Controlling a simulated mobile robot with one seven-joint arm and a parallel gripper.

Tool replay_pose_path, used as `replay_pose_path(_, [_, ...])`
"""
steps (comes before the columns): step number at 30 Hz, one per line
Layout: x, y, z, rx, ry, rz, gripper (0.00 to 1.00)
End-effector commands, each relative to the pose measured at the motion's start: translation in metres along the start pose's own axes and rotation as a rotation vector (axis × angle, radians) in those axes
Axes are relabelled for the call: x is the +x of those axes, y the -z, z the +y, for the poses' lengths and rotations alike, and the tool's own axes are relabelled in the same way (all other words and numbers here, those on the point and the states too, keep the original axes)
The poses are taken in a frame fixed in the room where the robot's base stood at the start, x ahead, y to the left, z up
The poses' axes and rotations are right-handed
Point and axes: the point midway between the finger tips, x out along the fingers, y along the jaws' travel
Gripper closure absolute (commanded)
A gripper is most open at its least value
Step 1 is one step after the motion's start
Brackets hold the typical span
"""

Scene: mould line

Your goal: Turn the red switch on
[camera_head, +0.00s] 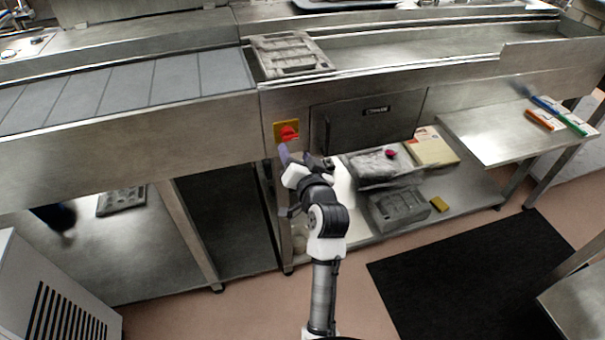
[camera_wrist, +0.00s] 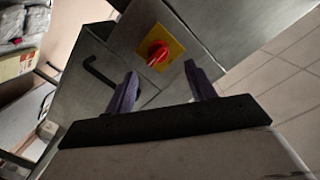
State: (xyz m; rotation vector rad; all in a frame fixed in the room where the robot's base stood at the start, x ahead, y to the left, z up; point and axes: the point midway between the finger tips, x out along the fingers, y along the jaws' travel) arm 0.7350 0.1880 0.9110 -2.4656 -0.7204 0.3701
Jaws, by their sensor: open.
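The red switch (camera_head: 288,133) is a rotary knob on a yellow square plate on the front panel of the steel line. In the wrist view the red knob (camera_wrist: 157,53) sits on its yellow plate (camera_wrist: 176,48), beyond the fingertips and between them. My gripper (camera_head: 284,153) is just below the switch in the head view. In the wrist view my gripper (camera_wrist: 160,72) is open, with its two purple fingers apart and nothing between them. The knob looks apart from the fingers. Its exact dial marking is too small to read.
A dark panel door (camera_head: 370,125) is right of the switch, and its bent black handle (camera_wrist: 100,72) shows in the wrist view. A lower shelf (camera_head: 470,195) holds trays and boxes. A steel side table (camera_head: 490,135) is at right. A black mat (camera_head: 460,285) lies on the floor.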

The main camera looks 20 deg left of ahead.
Motion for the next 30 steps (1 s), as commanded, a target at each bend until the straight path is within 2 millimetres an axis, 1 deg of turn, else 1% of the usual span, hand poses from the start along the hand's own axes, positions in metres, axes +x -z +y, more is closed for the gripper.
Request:
replay_pose_path(1, [-0.012,-0.003,0.002,0.0,-0.001,0.002,0.45])
replay_pose_path(3, [-0.026,-0.003,0.001,0.001,0.0,0.001,0.45])
replay_pose_path(6, [-0.042,-0.003,0.0,0.001,0.001,0.0,0.45])
replay_pose_path(10, [-0.056,-0.002,-0.001,0.001,0.003,-0.002,0.45])
replay_pose_path(15, [-0.061,-0.001,-0.002,0.0,0.003,-0.003,0.45])
replay_pose_path(28, [-0.061,-0.001,-0.002,0.0,0.003,-0.003,0.45])
replay_pose_path(30, [-0.058,0.004,-0.012,-0.016,0.022,0.017,0.45])
